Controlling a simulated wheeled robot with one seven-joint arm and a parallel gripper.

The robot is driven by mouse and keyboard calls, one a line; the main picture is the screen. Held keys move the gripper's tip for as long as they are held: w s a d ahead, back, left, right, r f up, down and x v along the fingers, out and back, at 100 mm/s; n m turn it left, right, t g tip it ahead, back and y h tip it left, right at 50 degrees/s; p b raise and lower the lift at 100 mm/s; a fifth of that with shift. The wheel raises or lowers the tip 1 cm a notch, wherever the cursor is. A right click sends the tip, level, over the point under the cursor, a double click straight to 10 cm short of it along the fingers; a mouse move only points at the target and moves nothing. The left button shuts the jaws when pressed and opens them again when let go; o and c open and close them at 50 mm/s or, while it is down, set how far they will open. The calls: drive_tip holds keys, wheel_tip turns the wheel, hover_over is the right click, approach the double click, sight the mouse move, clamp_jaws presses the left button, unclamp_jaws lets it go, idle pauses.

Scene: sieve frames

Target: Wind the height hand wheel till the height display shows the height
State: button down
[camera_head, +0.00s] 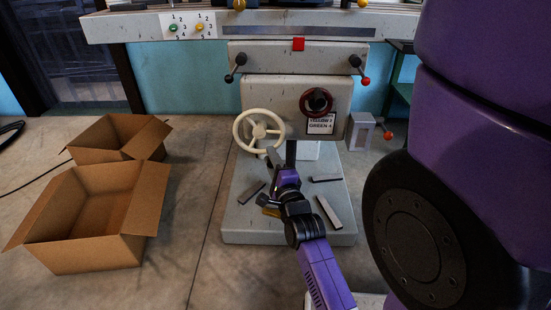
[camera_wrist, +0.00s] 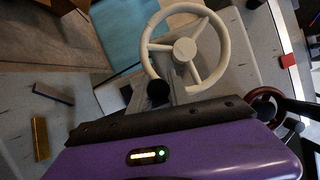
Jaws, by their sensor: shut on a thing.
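A cream hand wheel (camera_head: 259,131) with spokes stands on the left front of the grey machine. It also shows in the wrist view (camera_wrist: 185,49), with a dark handle knob (camera_wrist: 158,93) at its near rim. My gripper (camera_head: 274,158) reaches up to the wheel's lower right rim and is shut on its handle; the fingertips are mostly hidden. A card (camera_head: 321,124) seems to read "YELLOW 7, GREEN 4". A white plate (camera_head: 187,26) on the upper beam carries small numbers, a green marker and a yellow marker. I cannot make out a height reading.
A small dark red wheel (camera_head: 316,102) sits right of the cream wheel. Levers with a black knob (camera_head: 229,78) and a red knob (camera_head: 366,81) stick out above. Loose bars (camera_head: 328,212) lie on the machine's base. Open cardboard boxes (camera_head: 95,215) stand at left.

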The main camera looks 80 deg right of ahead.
sight(256, 151)
drive_tip(key=f+m, duration=0.1)
drive_tip(key=w+m, duration=0.1)
drive_tip(key=m, duration=0.1)
drive_tip(key=shift+w+a+f+h+p, duration=0.1)
drive_tip(key=shift+f+h+p, duration=0.25)
drive_tip(key=shift+h, duration=0.05)
drive_tip(key=shift+w+a+f+m+g+h, duration=0.1)
drive_tip(key=shift+w+m+g+h, duration=0.4)
drive_tip(key=shift+m, duration=0.65)
drive_tip(key=shift+w+f+m+g+h, duration=0.1)
drive_tip(key=shift+w+m+g+h, duration=0.15)
drive_tip(key=shift+w+m, duration=0.7)
drive_tip(key=shift+s+m, duration=0.15)
drive_tip(key=shift+m, duration=0.15)
drive_tip(key=c, duration=1.3)
unclamp_jaws()
drive_tip(key=shift+o, duration=0.3)
drive_tip(key=shift+r, duration=0.2)
drive_tip(key=p+v, duration=0.1)
drive_tip(key=v, duration=0.6)
drive_tip(key=shift+a+f, duration=0.25)
drive_tip(key=shift+a, duration=0.1)
drive_tip(key=shift+s, duration=0.1)
